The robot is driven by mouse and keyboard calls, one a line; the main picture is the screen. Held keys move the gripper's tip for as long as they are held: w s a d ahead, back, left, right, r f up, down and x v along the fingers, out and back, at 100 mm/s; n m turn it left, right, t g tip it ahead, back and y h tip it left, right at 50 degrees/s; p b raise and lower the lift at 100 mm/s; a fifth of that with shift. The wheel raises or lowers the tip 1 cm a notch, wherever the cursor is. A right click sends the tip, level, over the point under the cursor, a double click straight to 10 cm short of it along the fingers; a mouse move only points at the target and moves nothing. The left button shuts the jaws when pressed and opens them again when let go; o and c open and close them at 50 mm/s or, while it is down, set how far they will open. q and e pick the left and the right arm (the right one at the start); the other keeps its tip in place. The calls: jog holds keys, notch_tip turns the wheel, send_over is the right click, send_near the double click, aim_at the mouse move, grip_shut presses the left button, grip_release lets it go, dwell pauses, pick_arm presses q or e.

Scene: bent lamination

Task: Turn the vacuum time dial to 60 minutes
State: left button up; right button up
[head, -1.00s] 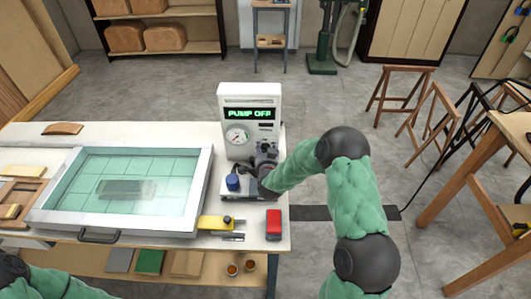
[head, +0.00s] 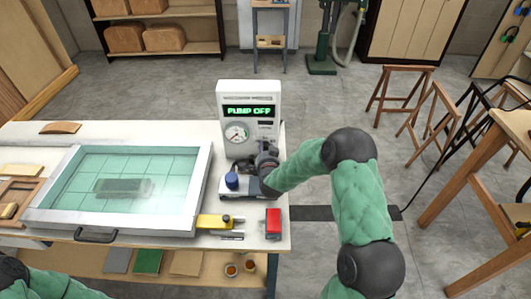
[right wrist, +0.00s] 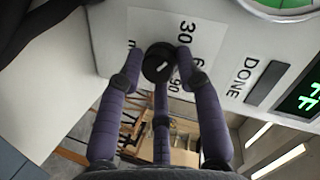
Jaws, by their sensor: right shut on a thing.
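The vacuum time dial (right wrist: 158,63) is a small black round knob with a short white mark, on a pale panel. Printed 30 and 90 show beside it, with the 60 partly covered by a finger; the view is turned sideways. My right gripper (right wrist: 158,66) is shut on the dial, with its purple fingers around it. In the head view the right gripper (head: 266,157) is at the lower right of the white control box (head: 232,91), hiding the dial there. The box's screen (head: 249,111) reads PUMP OFF. My left gripper is out of view.
A round gauge (head: 236,134) is left of my right gripper. A yellow tool (head: 213,222) and red box (head: 273,223) lie near the bench front. A framed glass-like panel (head: 206,185) covers the bench's left.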

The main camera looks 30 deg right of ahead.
jog(key=m+b, duration=0.1)
jog(key=b, duration=0.3)
jog(key=m+t+y+b, duration=0.1)
jog(key=m+b, duration=0.1)
jog(key=b, duration=0.2)
jog(key=m+b, duration=0.2)
jog(key=b, duration=0.1)
jog(key=shift+s+d+f+t+y+b, duration=0.1)
jog(key=shift+f+t+y+b, duration=0.2)
jog(key=shift+f+t+b, duration=0.1)
jog(key=shift+m+t+b, duration=0.3)
jog(key=shift+m+b, duration=0.2)
jog(key=shift+m, duration=0.3)
jog(key=shift+r+m+t, duration=0.2)
jog(key=shift+m+t, duration=0.1)
jog(key=shift+m, duration=0.6)
jog(key=o, duration=1.1)
jog(key=v, duration=1.2)
jog(key=shift+d, duration=0.1)
